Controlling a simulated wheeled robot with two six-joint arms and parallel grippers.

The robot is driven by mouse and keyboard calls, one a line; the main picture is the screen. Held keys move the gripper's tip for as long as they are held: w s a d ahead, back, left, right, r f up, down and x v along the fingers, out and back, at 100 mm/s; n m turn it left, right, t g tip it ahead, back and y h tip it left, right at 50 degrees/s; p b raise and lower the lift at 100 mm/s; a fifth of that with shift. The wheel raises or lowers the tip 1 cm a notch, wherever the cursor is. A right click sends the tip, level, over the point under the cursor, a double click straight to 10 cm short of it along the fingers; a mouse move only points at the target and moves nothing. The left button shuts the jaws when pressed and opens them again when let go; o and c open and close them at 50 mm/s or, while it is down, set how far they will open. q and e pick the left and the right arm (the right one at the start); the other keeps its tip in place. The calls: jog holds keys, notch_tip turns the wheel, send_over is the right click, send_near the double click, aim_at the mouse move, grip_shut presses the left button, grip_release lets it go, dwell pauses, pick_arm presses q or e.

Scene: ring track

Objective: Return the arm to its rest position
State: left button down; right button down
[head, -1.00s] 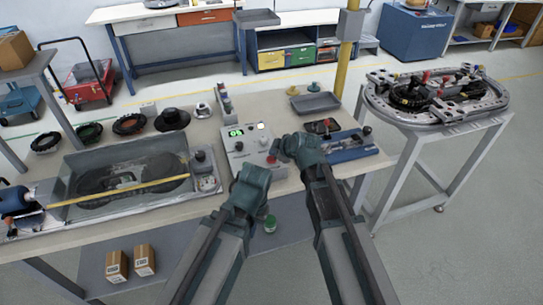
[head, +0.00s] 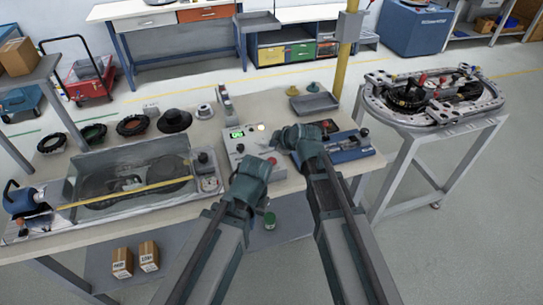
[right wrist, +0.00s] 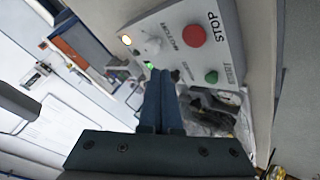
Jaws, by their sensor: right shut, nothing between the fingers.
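My right gripper (head: 284,138) is above the workbench (head: 215,133), just right of the grey control box (head: 238,148). The right wrist view shows its two blue fingers (right wrist: 162,75) shut together with nothing between them. In that view the control box (right wrist: 222,70) lies beyond the fingertips, with a red STOP button (right wrist: 194,36) and a green button (right wrist: 211,76). I cannot tell whether the fingers touch it. My left arm's wrist (head: 248,178) is at the bench's front edge. Its fingers are hidden, so their state is unclear.
A blue fixture (head: 348,150) and a grey tray (head: 315,104) are on the bench's right part. A clear-covered bin (head: 130,183) and several black rings are on its left. A ring track (head: 432,112) stands on a separate table at right. Floor between them is partly free.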

dwell(0.4)
jog(key=shift+s+a+f, duration=0.1)
jog(key=shift+s+f, duration=0.05)
jog(key=shift+s, duration=0.15)
jog(key=s+d+f+m+g+h, duration=0.2)
jog(key=s+f+m+g+h, duration=0.1)
jog(key=s, duration=0.9)
jog(key=s+d+f+m+g+h, duration=0.3)
jog(key=s+m+g, duration=0.2)
jog(key=s, duration=0.8)
jog(key=m, duration=0.3)
jog(key=shift+s+d, duration=0.15)
jog(key=shift+f, duration=0.15)
